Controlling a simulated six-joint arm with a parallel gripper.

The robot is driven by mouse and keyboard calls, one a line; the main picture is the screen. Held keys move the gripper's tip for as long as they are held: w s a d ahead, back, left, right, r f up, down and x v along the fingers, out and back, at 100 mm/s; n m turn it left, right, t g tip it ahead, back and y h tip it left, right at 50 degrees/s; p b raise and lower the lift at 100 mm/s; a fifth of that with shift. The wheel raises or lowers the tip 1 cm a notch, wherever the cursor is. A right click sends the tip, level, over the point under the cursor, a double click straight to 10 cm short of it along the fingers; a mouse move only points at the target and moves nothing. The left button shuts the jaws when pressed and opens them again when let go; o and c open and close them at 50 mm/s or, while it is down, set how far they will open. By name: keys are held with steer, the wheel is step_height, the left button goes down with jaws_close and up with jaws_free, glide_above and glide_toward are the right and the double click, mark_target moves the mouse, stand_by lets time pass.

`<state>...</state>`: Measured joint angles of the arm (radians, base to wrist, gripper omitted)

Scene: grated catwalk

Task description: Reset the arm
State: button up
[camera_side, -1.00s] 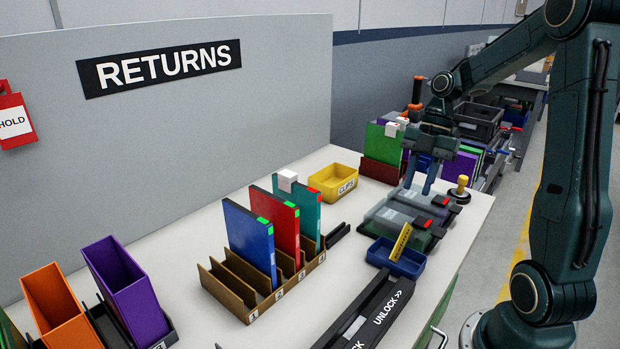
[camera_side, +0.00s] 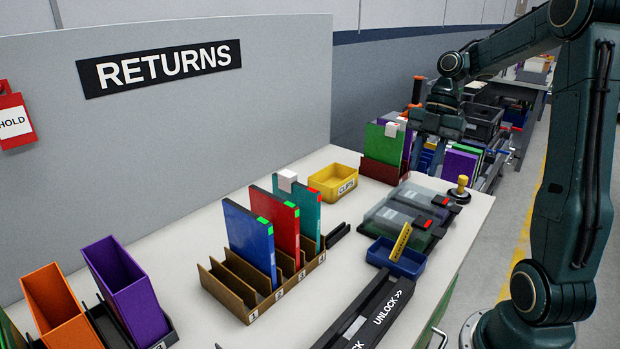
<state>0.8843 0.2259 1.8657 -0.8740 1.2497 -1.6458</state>
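My gripper (camera_side: 428,158) is in the upper right of the side view, raised above the far end of the white table. Its two fingers point down and stand apart, with nothing seen between them. Below and in front of it are clear-lidded boxes with red latches (camera_side: 412,208), and the gripper is clear of them. A brown slotted rack (camera_side: 238,294) on the table holds a blue binder (camera_side: 250,243), a red binder (camera_side: 281,220) and a teal binder (camera_side: 307,209), all upright. A small white block (camera_side: 287,177) shows at the teal binder's top.
A yellow bin (camera_side: 331,183), a blue tray (camera_side: 396,262) with a yellow strip, and a black rail marked UNLOCK (camera_side: 372,312) stand on the table. Orange (camera_side: 52,300) and purple (camera_side: 128,290) holders are at left. A grey RETURNS panel (camera_side: 200,130) rises behind.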

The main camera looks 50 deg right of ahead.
steer(key=shift+a, duration=0.1)
steer(key=s+a+r+m+t+h, duration=0.1)
steer(key=a+r+m+t+h, duration=0.2)
steer(key=a+m, duration=0.75)
steer(key=s+a+m+t+h, duration=0.1)
steer(key=s+a+m+t, duration=0.1)
steer(key=s+a+m, duration=0.5)
steer(key=shift+s+a+r+t, duration=0.3)
steer(key=shift+s+a+r, duration=0.15)
steer(key=shift+s, duration=0.4)
steer(key=shift+m, duration=0.25)
stand_by(0.6)
